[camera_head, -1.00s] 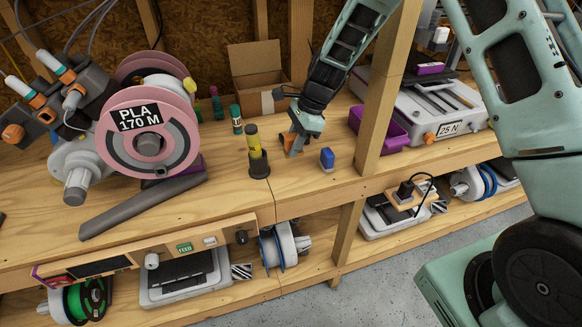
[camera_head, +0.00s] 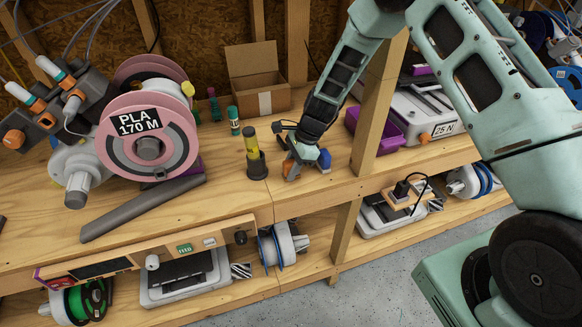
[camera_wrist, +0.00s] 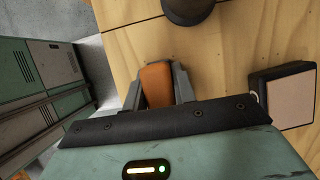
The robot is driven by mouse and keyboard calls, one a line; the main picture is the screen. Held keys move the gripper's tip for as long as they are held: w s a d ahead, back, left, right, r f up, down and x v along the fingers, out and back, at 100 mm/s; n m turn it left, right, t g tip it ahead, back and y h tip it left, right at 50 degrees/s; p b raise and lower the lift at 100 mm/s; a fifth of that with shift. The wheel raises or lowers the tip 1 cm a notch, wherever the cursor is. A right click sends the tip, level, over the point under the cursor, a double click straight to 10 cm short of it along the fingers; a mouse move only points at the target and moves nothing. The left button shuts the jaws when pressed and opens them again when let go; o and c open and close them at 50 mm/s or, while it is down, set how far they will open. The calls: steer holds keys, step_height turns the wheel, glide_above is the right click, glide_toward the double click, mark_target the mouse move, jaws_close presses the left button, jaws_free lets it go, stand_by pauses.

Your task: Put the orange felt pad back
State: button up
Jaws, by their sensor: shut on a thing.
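The orange felt pad (camera_wrist: 157,84) is between the two fingers of my gripper (camera_wrist: 158,88) in the wrist view, and the gripper is shut on it. In the head view the orange pad (camera_head: 288,168) shows at the tip of my gripper (camera_head: 293,170), low over the bench near its front edge. I cannot tell whether the pad touches the wood. A blue block (camera_head: 324,159) stands just right of the gripper, partly hidden by it.
A dark holder (camera_head: 257,170) with a yellow tube stands left of the gripper. A wooden post (camera_head: 379,100) and purple bin (camera_head: 376,132) are on the right. An open cardboard box (camera_head: 258,90) is behind. A dark block with a beige face (camera_wrist: 287,97) shows in the wrist view.

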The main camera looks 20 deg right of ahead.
steer(key=o, duration=0.9)
steer(key=b+v, duration=0.2)
steer(key=v, duration=1)
steer(key=s+a+r+n+g+h, duration=0.1)
steer(key=s+a+r+n, duration=0.3)
steer(key=s+a+n, duration=0.25)
steer(key=s+a+r+n, duration=0.5)
steer(key=s, duration=0.3)
steer(key=shift+s+d+r+n+t+h, duration=0.15)
steer(key=shift+s+r+n+h, duration=0.35)
steer(key=shift+s+n, duration=2.3)
steer(key=shift+s+d+r+n+t+h, duration=0.15)
steer(key=shift+s+r+n+h, duration=0.3)
steer(key=shift+s+n, duration=2.3)
steer(key=shift+s+d+r+n+t+h, duration=0.15)
steer(key=shift+s+r+n+h, duration=0.3)
steer(key=shift+s+n, duration=2.35)
